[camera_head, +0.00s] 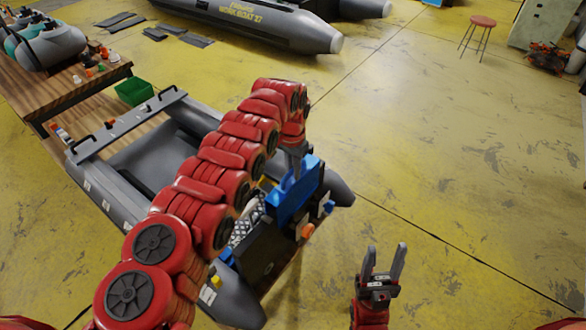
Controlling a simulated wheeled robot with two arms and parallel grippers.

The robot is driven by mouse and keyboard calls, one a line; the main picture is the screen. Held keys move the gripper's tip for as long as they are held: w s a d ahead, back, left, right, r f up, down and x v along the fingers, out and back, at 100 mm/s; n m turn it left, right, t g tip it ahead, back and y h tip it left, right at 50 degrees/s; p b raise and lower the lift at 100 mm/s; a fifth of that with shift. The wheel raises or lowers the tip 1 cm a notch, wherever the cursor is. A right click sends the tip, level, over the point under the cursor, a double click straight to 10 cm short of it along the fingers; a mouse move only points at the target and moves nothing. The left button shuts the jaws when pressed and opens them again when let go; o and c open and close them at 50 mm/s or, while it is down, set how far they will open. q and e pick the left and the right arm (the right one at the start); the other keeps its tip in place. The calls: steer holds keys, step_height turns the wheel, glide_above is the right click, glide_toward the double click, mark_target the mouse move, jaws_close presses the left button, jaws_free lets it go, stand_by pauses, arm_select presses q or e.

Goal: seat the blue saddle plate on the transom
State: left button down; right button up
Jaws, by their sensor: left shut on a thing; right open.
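The blue saddle plate (290,203) is held in my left gripper (295,172), whose red arm reaches across the grey boat from the lower left. The gripper is shut on the plate's upper part. The plate is at the top edge of the dark transom (262,256), toward its right end in the picture. I cannot tell whether it touches the transom or hangs just above it. My arm hides part of the transom's left side. My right gripper (384,264) is open and empty, fingers pointing up, to the right of the boat and apart from it.
The grey inflatable boat (150,162) lies under my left arm. An orange part (307,231) and a small blue part (329,207) are by the transom. A wooden bench (83,93) and a green bin (134,91) are at the left.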

arm_select(q)
steer(key=shift+f+b, duration=0.9)
steer(key=shift+f, duration=0.4)
steer(key=shift+f+b, duration=1.1)
steer(key=shift+f, duration=0.25)
stand_by(0.3)
steer(key=c, duration=0.7)
jaws_free()
step_height(320, 180, up, 12)
steer(key=b, duration=0.3)
steer(key=shift+f, duration=0.1)
step_height(320, 180, up, 5)
steer(key=p, duration=0.3)
glide_above(293, 180)
steer(key=shift+w+a+r+p, duration=0.25)
steer(key=shift+r+p, duration=0.1)
steer(key=shift+p, duration=0.25)
